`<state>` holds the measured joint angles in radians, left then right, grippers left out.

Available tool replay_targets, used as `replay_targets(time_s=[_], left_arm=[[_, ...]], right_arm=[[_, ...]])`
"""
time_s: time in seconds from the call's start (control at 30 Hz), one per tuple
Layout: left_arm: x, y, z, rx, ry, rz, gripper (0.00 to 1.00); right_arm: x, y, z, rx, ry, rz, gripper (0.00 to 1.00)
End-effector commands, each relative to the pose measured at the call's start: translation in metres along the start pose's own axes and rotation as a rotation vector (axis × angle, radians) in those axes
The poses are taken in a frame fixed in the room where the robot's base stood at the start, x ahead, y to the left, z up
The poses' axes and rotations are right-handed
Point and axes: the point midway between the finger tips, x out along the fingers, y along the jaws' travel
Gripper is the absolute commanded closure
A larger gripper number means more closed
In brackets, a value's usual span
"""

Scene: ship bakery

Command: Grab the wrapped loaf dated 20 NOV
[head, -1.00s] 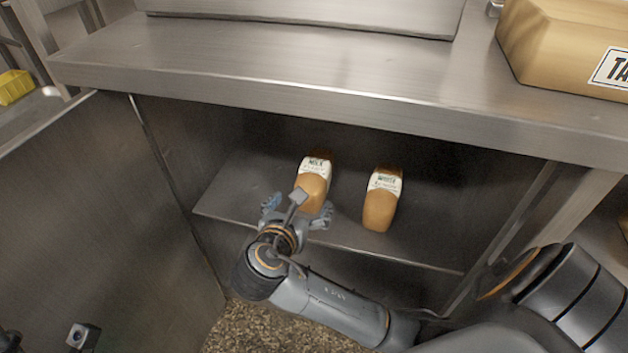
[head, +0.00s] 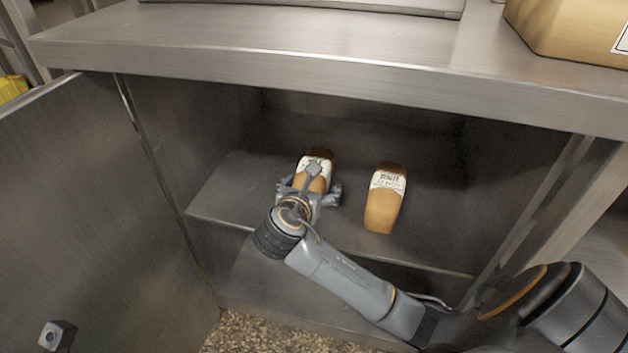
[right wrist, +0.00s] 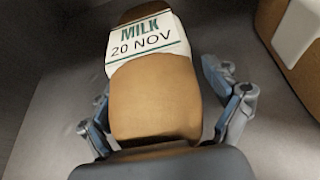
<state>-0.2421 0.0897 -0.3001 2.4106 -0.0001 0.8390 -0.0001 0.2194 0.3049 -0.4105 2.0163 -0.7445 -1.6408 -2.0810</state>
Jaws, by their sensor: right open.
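The wrapped loaf labelled MILK 20 NOV (right wrist: 155,95) lies on the cupboard shelf; in the head view the loaf (head: 319,166) is the left one of two, partly hidden by my gripper. My right gripper (head: 309,188) reaches in with its fingers open. In the right wrist view the right gripper (right wrist: 160,105) has one finger on each side of the loaf's near end, not closed on it. A second loaf (head: 383,208) with a white label lies to the right, apart from the gripper. My left gripper is not in view.
The shelf (head: 235,190) is bare to the left of the loaves. The steel counter top (head: 300,55) overhangs the opening, with side walls at left and right. An open door panel (head: 80,190) stands at the left. A large tan package (head: 570,30) sits on the counter.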

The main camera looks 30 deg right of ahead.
Motion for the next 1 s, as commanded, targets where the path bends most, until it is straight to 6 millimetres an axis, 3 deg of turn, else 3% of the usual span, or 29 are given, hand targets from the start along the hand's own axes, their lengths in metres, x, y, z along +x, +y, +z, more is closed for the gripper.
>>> replay_targets(time_s=[0.07,0.4,0.77,0.93,1.0], left_arm=[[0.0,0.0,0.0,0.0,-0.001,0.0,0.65],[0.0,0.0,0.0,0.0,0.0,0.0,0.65],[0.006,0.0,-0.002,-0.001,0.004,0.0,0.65],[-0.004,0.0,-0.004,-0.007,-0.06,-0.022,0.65],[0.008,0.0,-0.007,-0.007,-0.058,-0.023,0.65]], right_arm=[[0.0,0.0,0.0,0.0,0.0,0.0,0.1],[-0.001,0.0,0.001,0.001,-0.001,0.0,0.76],[-0.004,0.0,0.008,0.002,-0.002,0.001,0.77],[-0.013,0.0,0.03,0.004,-0.003,0.002,0.77],[-0.02,0.0,0.048,0.004,-0.004,0.002,0.76]])
